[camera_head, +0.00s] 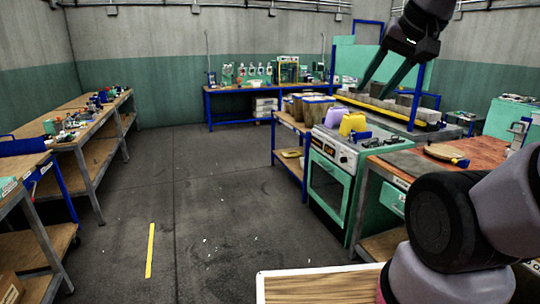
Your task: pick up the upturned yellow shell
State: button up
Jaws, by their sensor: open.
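A yellow shell (352,124) sits on top of the green, oven-like machine (332,183) at right of centre. It is small here, and I cannot make out whether it is upturned. A lilac piece (335,117) stands close beside it on the left. My gripper (377,92) is open and empty, reaching in from the top right with its fingers pointing down and left. In the picture it appears above and to the right of the yellow shell, apart from it.
A wooden-topped bench (415,163) with a round board (444,152) adjoins the machine on the right. Several tubs (311,110) stand behind it. Cluttered benches (84,128) line the left wall. The grey floor (205,200) between is clear.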

aim_at(356, 122)
jog(key=i, duration=2.1)
jog(key=i+j+z, duration=0.25)
jog(key=i+z, duration=0.2)
jog(key=i, duration=0.25)
jog(key=i+j+z, duration=0.45)
jog(key=i, duration=0.2)
jog(key=i+j+z, duration=0.4)
jog(key=i+j, duration=0.15)
jog(key=j, duration=0.2)
